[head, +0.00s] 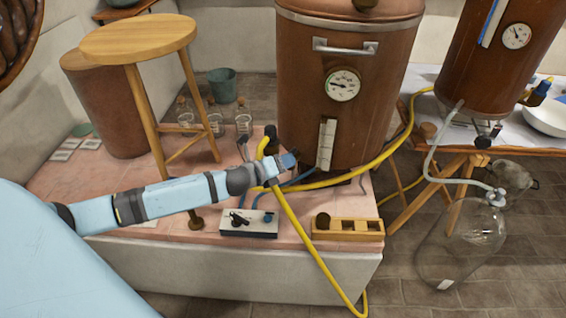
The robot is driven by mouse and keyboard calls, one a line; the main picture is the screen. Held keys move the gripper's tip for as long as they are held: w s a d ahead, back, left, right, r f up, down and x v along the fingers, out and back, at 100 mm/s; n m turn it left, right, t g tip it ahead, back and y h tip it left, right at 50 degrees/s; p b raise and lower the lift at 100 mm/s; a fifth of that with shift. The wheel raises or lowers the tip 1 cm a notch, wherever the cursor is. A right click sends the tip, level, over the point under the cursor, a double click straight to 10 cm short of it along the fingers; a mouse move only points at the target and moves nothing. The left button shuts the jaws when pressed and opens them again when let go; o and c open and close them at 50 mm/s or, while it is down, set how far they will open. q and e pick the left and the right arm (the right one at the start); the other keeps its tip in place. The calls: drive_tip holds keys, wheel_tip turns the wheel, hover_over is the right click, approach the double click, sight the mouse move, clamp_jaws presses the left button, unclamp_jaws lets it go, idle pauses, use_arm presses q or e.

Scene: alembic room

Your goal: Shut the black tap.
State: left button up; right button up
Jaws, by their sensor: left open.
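My left gripper (289,161) is at the end of the arm that comes in from the left. It is open and stands in front of the lower left part of the large copper vessel (300,90). A small black fitting (271,132), which looks like the black tap, stands just above and left of the gripper, beside the vessel. A yellow hose end is close below it. The gripper and wrist hide part of this area, and I cannot tell whether they touch the fitting. Its handle position is too small to read. My right gripper is not in view.
A wooden stool (140,38) stands at left. A glass carboy (462,245) stands on the floor at right.

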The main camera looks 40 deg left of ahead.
use_arm(q)
drive_tip(key=shift+w, duration=0.1)
clamp_jaws()
drive_tip(key=shift+d+y, duration=0.15)
drive_tip(key=shift+y, duration=0.15)
drive_tip(key=shift+w+d+n+g+y+p, duration=0.65)
drive_tip(key=shift+n+g+y, duration=0.9)
drive_tip(key=shift+n+y, duration=1.25)
drive_tip(key=shift+w+d+n+g+y+p, duration=0.6)
drive_tip(key=shift+n+g+y, duration=0.9)
drive_tip(key=shift+n+y, duration=1.25)
drive_tip(key=shift+w+d+n+g+y+p, duration=0.65)
drive_tip(key=shift+n+g+y, duration=0.9)
drive_tip(key=shift+n+y, duration=1.2)
drive_tip(key=shift+w+g, duration=0.1)
drive_tip(key=shift+g, duration=0.2)
